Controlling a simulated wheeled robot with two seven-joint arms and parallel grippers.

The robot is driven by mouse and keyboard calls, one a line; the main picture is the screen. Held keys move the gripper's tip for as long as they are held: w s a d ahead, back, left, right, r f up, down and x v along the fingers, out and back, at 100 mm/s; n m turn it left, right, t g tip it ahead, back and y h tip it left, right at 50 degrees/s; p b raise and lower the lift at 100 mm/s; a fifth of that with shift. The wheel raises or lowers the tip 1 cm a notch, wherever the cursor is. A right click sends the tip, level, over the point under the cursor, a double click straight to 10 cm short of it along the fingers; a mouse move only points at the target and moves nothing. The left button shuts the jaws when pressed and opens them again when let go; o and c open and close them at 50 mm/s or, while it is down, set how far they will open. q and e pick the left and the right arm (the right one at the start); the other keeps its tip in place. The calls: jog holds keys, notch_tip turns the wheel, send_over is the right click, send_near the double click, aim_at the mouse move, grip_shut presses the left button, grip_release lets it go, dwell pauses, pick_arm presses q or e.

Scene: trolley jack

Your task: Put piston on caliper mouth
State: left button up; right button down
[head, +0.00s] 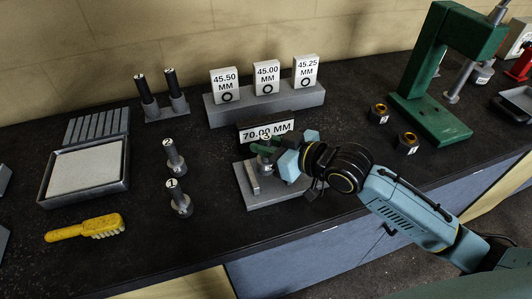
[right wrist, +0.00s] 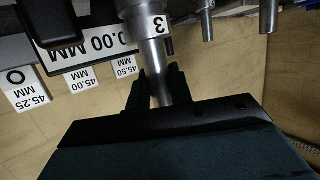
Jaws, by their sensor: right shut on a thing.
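The piston labelled 3 (right wrist: 152,55) is a grey metal cylinder with a thinner stem in the right wrist view. My right gripper (right wrist: 157,92) is shut on that stem, one dark finger on each side. In the head view my right gripper (head: 268,153) is over the grey caliper base (head: 282,197), in front of the 70.00 MM display (head: 266,131). The gripper and arm hide most of the piston and part of the caliper there, so I cannot tell whether they touch. Pistons 2 (head: 175,160) and 1 (head: 179,200) stand upright left of the caliper. My left gripper is not in view.
Blocks marked 45.50, 45.00 and 45.25 (head: 306,72) stand on a grey stand (head: 262,108) behind. A tray (head: 45,192), a yellow brush (head: 85,228) and a two-post holder (head: 168,115) are left. A green press (head: 432,120) and two small rings (head: 379,113) are right.

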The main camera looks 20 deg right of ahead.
jog(key=shift+f, duration=1.25)
jog(key=shift+f, duration=0.1)
jog(key=c, duration=1.3)
grip_release()
jog(key=shift+f, duration=0.1)
jog(key=shift+o, duration=0.2)
jog(key=shift+r, duration=0.2)
jog(key=v, duration=1.2)
